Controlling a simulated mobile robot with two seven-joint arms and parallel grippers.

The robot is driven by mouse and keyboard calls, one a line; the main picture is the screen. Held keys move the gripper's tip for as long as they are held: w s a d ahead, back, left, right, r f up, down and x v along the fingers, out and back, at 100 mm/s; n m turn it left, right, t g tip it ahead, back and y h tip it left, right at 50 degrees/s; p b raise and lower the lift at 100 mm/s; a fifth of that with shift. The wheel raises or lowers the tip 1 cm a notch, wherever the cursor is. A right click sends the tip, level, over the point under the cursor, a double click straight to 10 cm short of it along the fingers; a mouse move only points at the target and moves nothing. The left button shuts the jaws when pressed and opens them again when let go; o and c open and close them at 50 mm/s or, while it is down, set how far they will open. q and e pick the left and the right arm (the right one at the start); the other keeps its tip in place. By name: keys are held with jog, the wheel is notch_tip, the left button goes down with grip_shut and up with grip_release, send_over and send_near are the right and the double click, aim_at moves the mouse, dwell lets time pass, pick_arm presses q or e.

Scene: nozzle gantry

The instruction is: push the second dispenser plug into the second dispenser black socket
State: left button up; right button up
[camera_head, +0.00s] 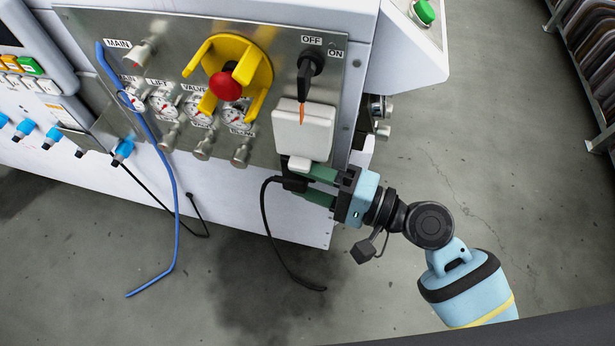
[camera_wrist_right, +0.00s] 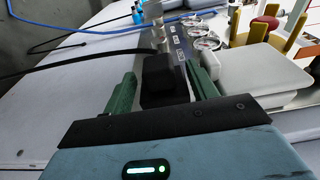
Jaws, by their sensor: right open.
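A black plug (camera_head: 294,183) with a black cable sits at the lower edge of the panel, just below a white box. My right gripper (camera_head: 306,184) is open, with its green fingers on either side of the plug. In the right wrist view the dark plug body (camera_wrist_right: 160,82) shows between the two fingers (camera_wrist_right: 160,92); I cannot tell whether they touch it. The cable leaves the plug to the left and hangs down. The black socket cannot be made out, and I cannot tell whether the plug is seated. My left gripper is not in view.
The white box (camera_head: 303,131) is directly above the gripper, under a black OFF/ON switch (camera_head: 309,68). A yellow and red knob (camera_head: 228,80), gauges and metal fittings fill the panel. A blue cable (camera_head: 176,205) and another black cable (camera_head: 160,193) hang at left.

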jog(key=v, duration=0.7)
jog(key=shift+s+d, duration=0.15)
jog(key=shift+d, duration=0.2)
jog(key=shift+d, duration=0.1)
